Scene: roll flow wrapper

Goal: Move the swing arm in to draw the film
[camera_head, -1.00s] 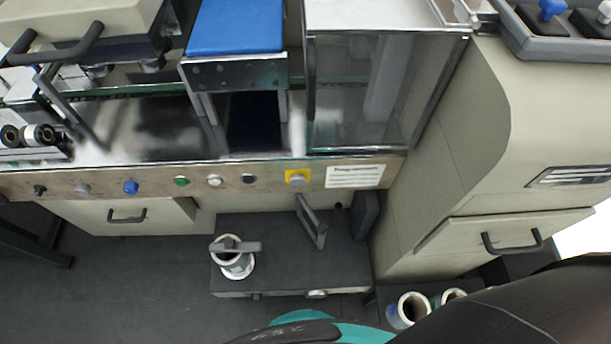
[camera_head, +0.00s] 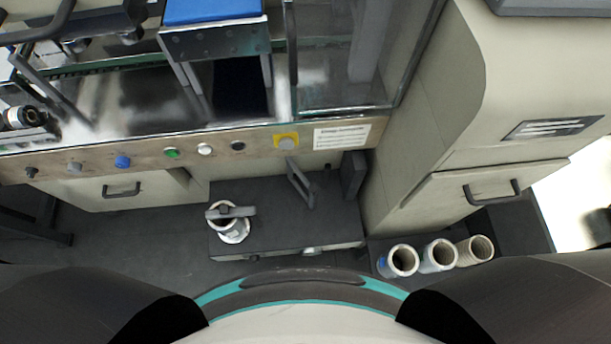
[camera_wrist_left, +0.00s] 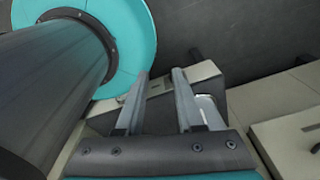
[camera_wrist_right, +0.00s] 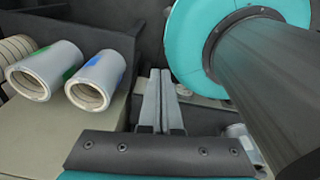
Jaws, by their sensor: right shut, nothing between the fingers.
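A dark bar that looks like the swing arm (camera_head: 300,183) stands tilted on the dark unroller base (camera_head: 270,235) below the control panel in the head view. A whitish roll (camera_head: 232,232) sits on the same base at its left, with a grey bar across its top. I cannot make out a film strand leading from it. My left gripper (camera_wrist_left: 162,74) is open and empty in the left wrist view, over pale machine parts. My right gripper (camera_wrist_right: 160,72) is shut and empty in the right wrist view, beside the spare rolls. Neither gripper shows in the head view.
Several spare rolls (camera_head: 438,255) stand on a dark shelf at the lower right; they also show in the right wrist view (camera_wrist_right: 104,72). The beige cabinet (camera_head: 425,150) rises right of the base. The button panel (camera_head: 190,151) runs above it. Dark floor at left is clear.

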